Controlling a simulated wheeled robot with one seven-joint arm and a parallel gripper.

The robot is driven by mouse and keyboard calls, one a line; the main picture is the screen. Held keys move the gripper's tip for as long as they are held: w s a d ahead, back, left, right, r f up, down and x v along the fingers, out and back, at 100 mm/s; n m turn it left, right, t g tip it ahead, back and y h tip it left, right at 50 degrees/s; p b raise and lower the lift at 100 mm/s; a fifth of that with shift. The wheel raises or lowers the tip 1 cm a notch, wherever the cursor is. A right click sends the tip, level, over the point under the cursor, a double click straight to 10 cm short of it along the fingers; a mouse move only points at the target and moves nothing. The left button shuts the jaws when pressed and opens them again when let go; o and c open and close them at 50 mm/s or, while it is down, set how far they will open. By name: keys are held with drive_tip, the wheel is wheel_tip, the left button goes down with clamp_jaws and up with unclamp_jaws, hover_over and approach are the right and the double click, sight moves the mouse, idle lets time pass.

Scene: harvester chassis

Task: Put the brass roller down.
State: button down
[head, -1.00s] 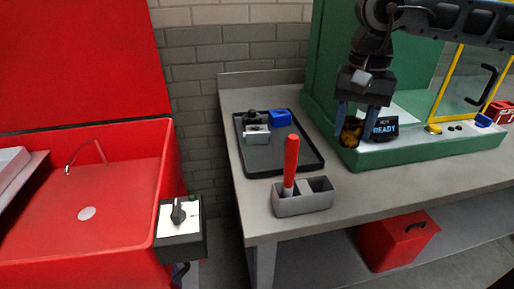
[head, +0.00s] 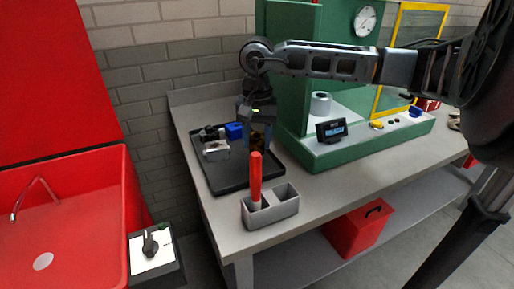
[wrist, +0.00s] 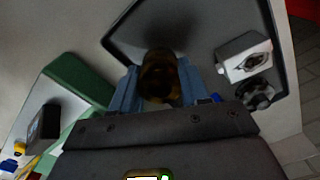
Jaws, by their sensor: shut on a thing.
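The brass roller (wrist: 158,72) is a dark, golden-brown cylinder between the two blue fingers of my gripper (wrist: 158,86) in the wrist view. In the head view my gripper (head: 259,135) points down over the right part of the black tray (head: 232,183), shut on the roller. The roller shows there only as a small dark brass patch (head: 257,143) between the fingers. The tray's dark floor is behind the roller in the wrist view. I cannot tell whether the roller touches the tray.
A grey two-slot holder (head: 271,211) with a red handle (head: 255,178) stands in front. The green machine (head: 360,148) with its display (head: 331,131) is to the right.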

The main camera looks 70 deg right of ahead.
sight(257, 149)
wheel_tip(257, 149, down, 4)
drive_tip(key=shift+r+p, duration=0.2)
drive_tip(key=shift+p, duration=0.3)
drive_tip(key=shift+f, duration=0.2)
drive_tip(key=shift+f+b, duration=0.2)
drive_tip(key=shift+b, duration=0.1)
drive_tip(key=c, duration=0.5)
unclamp_jaws()
drive_tip(key=shift+r, duration=0.1)
drive_tip(key=shift+c, duration=0.2)
drive_tip(key=shift+r, duration=0.1)
wheel_tip(257, 149, up, 12)
drive_tip(key=shift+r+b, duration=0.1)
drive_tip(key=shift+b, duration=0.75)
